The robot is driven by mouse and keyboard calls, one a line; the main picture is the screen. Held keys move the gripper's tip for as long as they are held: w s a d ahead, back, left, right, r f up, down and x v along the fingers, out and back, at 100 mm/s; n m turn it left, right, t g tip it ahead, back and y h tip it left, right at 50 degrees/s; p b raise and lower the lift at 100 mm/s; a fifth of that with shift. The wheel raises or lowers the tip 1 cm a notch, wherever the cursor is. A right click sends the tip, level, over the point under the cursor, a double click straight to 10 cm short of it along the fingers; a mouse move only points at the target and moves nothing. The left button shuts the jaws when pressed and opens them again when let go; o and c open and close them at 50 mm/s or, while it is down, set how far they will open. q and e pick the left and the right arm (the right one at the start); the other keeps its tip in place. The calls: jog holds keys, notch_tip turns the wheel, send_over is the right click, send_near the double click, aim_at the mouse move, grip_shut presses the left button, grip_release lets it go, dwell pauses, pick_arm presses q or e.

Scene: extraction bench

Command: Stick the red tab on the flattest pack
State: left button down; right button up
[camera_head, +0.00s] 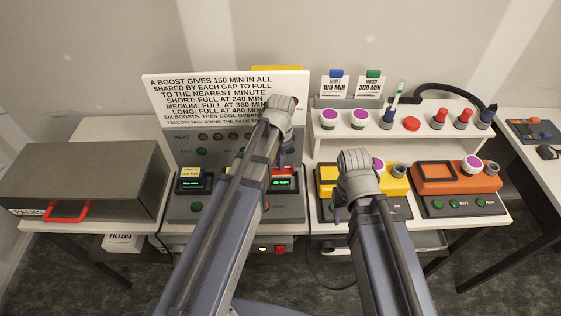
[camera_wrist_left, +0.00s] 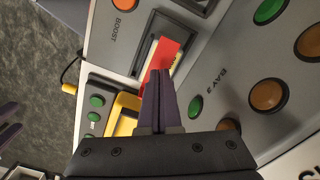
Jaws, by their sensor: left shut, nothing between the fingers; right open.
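My left gripper (camera_head: 281,157) is over the right end of the charger panel, beside "BAY 3". In the left wrist view its fingers (camera_wrist_left: 158,75) are shut and empty, with their tips at a red tab (camera_wrist_left: 168,52). The tab lies on a pack in the bay 3 slot; whether the fingers touch it I cannot tell. A pack with a yellow label (camera_head: 190,173) sits in the left bay above a green display. My left arm hides the middle bay. My right gripper (camera_head: 338,213) is open near the yellow unit.
A sign (camera_head: 225,92) stands behind the charger. A grey box (camera_head: 90,178) with a red handle (camera_head: 67,212) is at left.

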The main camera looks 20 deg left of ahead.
pick_arm(q)
jog(key=shift+f+b, duration=0.85)
dwell(1.6)
notch_tip(320, 180, up, 7)
jog(key=p, duration=0.7)
dwell(0.6)
jog(key=s+d+f+n+b, duration=0.2)
jog(key=s+d+f+b, duration=0.1)
jog(key=s, duration=0.4)
jog(key=s+d+f+n+y+b, duration=0.1)
jog(key=s+d+f+n+b, duration=0.2)
jog(key=s+d, duration=0.4)
jog(key=shift+s+d+f+b, duration=0.2)
jog(key=shift+d+f+b, duration=0.05)
jog(key=shift+f+b, duration=0.6)
